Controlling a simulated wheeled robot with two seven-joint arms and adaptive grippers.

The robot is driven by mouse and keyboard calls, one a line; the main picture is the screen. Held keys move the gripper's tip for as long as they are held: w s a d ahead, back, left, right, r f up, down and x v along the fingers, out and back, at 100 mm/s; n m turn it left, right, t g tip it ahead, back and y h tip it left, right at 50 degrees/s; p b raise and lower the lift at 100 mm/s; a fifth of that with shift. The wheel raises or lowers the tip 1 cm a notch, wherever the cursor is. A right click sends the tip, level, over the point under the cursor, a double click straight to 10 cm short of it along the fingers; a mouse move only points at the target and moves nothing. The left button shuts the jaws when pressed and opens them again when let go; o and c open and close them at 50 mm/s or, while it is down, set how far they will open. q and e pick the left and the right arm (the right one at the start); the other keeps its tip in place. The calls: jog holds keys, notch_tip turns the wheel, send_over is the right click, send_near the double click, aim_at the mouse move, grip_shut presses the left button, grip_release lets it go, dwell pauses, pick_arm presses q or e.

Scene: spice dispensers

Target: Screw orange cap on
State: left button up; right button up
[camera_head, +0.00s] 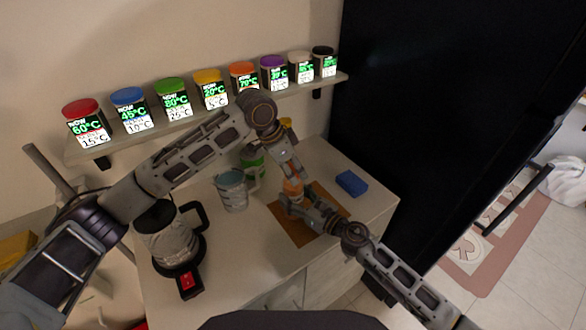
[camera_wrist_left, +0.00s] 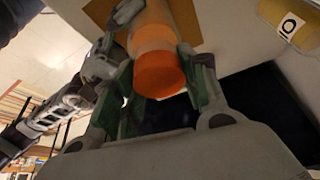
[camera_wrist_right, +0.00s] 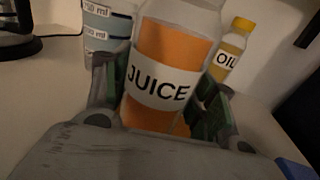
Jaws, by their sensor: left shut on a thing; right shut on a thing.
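The juice bottle (camera_wrist_right: 160,92), clear with orange contents and a white JUICE label, stands over the brown mat (camera_head: 325,198). My right gripper (camera_wrist_right: 160,108) is shut on its body from the side. The orange cap (camera_wrist_left: 160,75) is in the left wrist view, in line with the top of the bottle. My left gripper (camera_wrist_left: 158,82) is shut on the cap from above, with a green pad at each side. In the head view, my left gripper (camera_head: 291,178) sits directly above my right gripper (camera_head: 290,203). Whether the cap's threads are engaged is hidden.
A measuring cup (camera_head: 231,190) and a black-handled kettle (camera_head: 168,238) stand to the left. An oil bottle (camera_wrist_right: 234,50) is behind the juice. A blue block (camera_head: 351,183) lies at the right. A shelf (camera_head: 115,146) of spice dispensers runs along the wall behind.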

pick_arm(q)
jog(key=shift+m+g, duration=0.6)
jog(key=shift+m, duration=1.3)
jog(key=shift+m, duration=0.4)
jog(key=shift+m+g, duration=1)
jog(key=shift+m, duration=1)
jog(key=shift+f+m+g+y, duration=0.1)
jog(key=shift+m+g+y, duration=0.45)
jog(key=shift+m, duration=1.65)
jog(key=shift+m+g+y, duration=0.45)
jog(key=shift+m+g, duration=0.2)
jog(key=shift+m, duration=1.45)
jog(key=shift+m+y, duration=0.9)
jog(key=shift+m, duration=1.6)
